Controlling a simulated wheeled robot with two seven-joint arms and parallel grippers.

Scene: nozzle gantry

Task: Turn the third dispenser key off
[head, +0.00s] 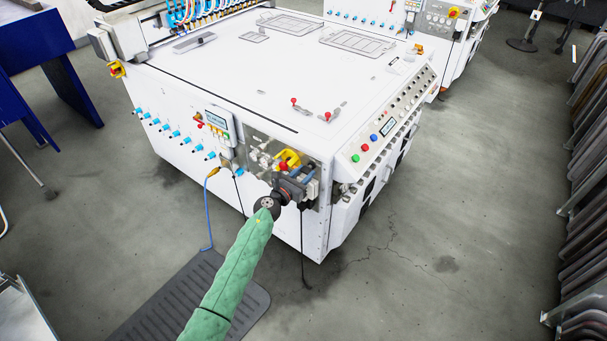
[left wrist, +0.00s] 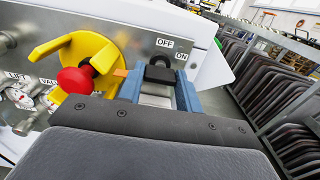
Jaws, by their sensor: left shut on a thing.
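My left gripper (head: 294,188) is at the control panel on the front right corner of the white machine (head: 235,95). In the left wrist view its blue fingers (left wrist: 160,84) stand on both sides of a small black key (left wrist: 159,73) and are shut on it. The key sits on a grey panel (left wrist: 195,28) beside the OFF label (left wrist: 164,43) and the ON label (left wrist: 181,57). The gripper hides the key in the head view. My right gripper is not in view.
A yellow rotary handle (left wrist: 92,48) and a red button (left wrist: 75,80) stick out just left of the fingers. Several blue-tipped knobs (head: 175,133) line the machine's front. A blue cable (head: 209,215) hangs to a dark floor mat (head: 180,305).

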